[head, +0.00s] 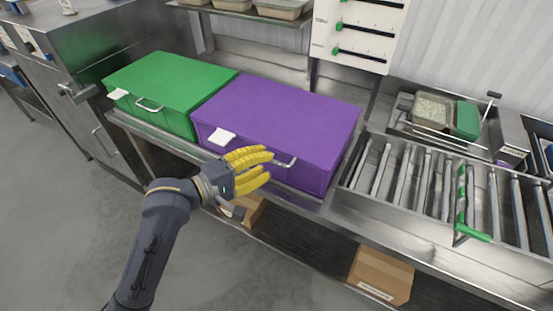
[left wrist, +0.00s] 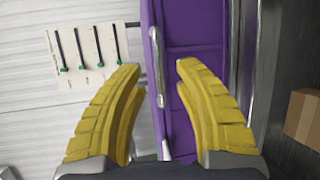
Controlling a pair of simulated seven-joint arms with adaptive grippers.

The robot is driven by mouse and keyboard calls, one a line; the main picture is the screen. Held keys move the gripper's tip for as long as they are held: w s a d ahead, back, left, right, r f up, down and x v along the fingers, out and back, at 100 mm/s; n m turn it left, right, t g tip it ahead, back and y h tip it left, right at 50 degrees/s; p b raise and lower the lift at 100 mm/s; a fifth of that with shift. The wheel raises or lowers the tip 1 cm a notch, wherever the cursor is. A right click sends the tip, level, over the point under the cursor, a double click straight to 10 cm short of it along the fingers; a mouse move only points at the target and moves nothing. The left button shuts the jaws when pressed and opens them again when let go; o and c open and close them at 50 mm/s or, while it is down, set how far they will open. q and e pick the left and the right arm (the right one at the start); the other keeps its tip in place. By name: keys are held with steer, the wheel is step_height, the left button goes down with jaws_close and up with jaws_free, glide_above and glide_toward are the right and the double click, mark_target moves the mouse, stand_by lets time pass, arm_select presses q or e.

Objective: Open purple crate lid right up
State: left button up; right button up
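The purple crate (head: 265,160) stands on the steel counter with its flat purple lid (head: 285,112) down. A metal bar handle (head: 287,164) is on its front side, with a white label (head: 222,136) to the left of it. My left gripper (head: 269,166) has yellow padded fingers and is in front of the crate close to the handle. In the left wrist view the fingers are spread apart, with the handle (left wrist: 156,66) between and just beyond their tips. Whether they touch it is unclear. My right gripper is out of view.
A green crate (head: 170,82) stands directly left of the purple one. A metal roller rack (head: 410,190) is to the right. A slider panel (head: 360,30) hangs behind. Cardboard boxes (head: 381,274) sit below the counter.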

arm_select(q)
steer(key=shift+x, duration=1.3)
steer(key=shift+c, duration=0.2)
jaws_close()
